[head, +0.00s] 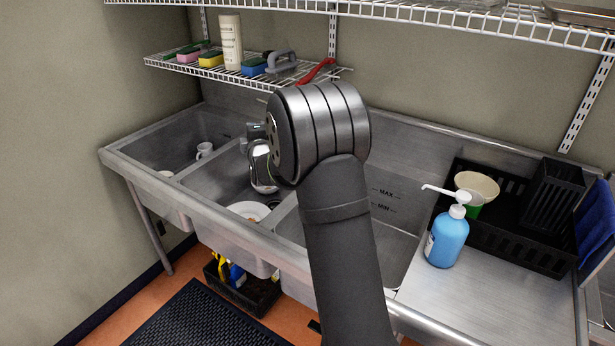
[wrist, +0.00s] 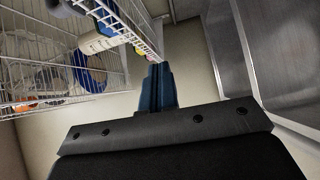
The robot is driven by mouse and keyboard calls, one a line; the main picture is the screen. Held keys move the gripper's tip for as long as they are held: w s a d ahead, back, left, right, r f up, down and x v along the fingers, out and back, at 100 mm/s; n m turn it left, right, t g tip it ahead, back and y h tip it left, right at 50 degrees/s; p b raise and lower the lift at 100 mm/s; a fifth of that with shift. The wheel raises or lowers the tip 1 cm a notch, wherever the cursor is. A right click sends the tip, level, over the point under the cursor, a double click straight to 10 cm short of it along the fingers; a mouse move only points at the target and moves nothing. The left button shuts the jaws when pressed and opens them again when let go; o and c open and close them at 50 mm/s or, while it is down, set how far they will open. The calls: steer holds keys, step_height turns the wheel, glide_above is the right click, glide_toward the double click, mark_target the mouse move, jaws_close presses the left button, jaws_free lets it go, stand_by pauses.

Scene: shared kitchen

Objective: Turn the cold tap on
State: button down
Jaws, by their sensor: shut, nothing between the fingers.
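No cold tap can be made out in either view. In the head view my arm covers the back wall behind the middle of the sink (head: 150,139), and a shiny rounded metal part shows at the arm's left edge; I cannot tell whether it is mine or a fitting. My gripper (wrist: 158,72) shows in the wrist view with its dark blue fingers together and nothing between them. The fingers point toward the plain wall, between the wire shelf and the steel sink. In the head view the fingers are hidden behind my arm.
A wire shelf (head: 215,70) with sponges, a white bottle (head: 231,42) and a red-handled tool (head: 318,70) hangs above the sink. A cup (head: 204,150) and a plate (head: 248,211) lie in the basins. A blue pump bottle (head: 447,238) and black rack (head: 540,252) stand at right.

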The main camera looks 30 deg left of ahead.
steer(key=w+d+f+m+g+h, duration=0.1)
steer(key=w+d+f+m+h, duration=0.4)
steer(key=w+d+m, duration=0.55)
steer(key=w+d+f+m+g+h, duration=0.1)
steer(key=w+d+f+m+h, duration=0.2)
steer(key=w+d+f+m, duration=0.7)
steer(key=w+d+r+m+y, duration=0.2)
steer(key=w+r+m+y, duration=0.6)
steer(key=m, duration=0.7)
steer(key=w+a+f+y, duration=0.1)
steer(key=w+a, duration=0.5)
steer(key=a, duration=0.2)
steer(key=shift+a+f+g, duration=0.15)
steer(key=shift+a+g, duration=0.15)
steer(key=shift+a, duration=0.1)
steer(key=shift+w, duration=0.1)
